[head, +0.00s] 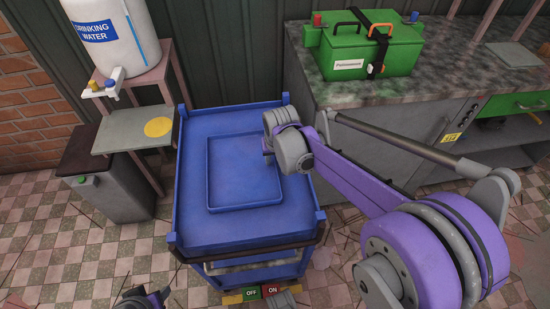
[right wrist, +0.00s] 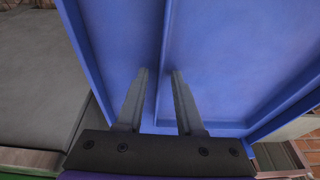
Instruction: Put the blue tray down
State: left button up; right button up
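The blue tray (head: 235,165) lies flat on the top of the blue cart (head: 196,228), in the middle of the head view. My right gripper (head: 268,154) is at the tray's right edge. In the right wrist view, the two fingers of my right gripper (right wrist: 160,75) are parted, one on each side of the thin rim of the blue tray (right wrist: 225,60). A gap shows between the rim and the fingers. The tray is empty. My left gripper does not show clearly; only purple and dark parts of mine show at the bottom of the head view.
A counter (head: 350,92) with a green box (head: 372,50) stands right of the cart. At the left are a water container (head: 112,40), a small stand with a yellow disc (head: 158,127) and a grey bin (head: 112,195). The cart top around the tray is clear.

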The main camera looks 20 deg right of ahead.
jog(key=shift+s+r, duration=0.1)
jog(key=shift+r, duration=0.4)
jog(key=d+p+v, duration=0.1)
jog(key=p+v, duration=0.2)
jog(key=v, duration=0.8)
jog(key=s+a+f+n, duration=0.1)
jog(key=s+a+f, duration=0.2)
jog(key=s, duration=0.7)
jog(key=s+a+f+n+t, duration=0.1)
jog(key=s+f, duration=0.4)
jog(key=s, duration=0.5)
jog(key=shift+a+f+n+t+y, duration=0.25)
jog(key=shift+a+n, duration=0.35)
jog(key=shift+a, duration=0.3)
jog(key=shift+r, duration=0.2)
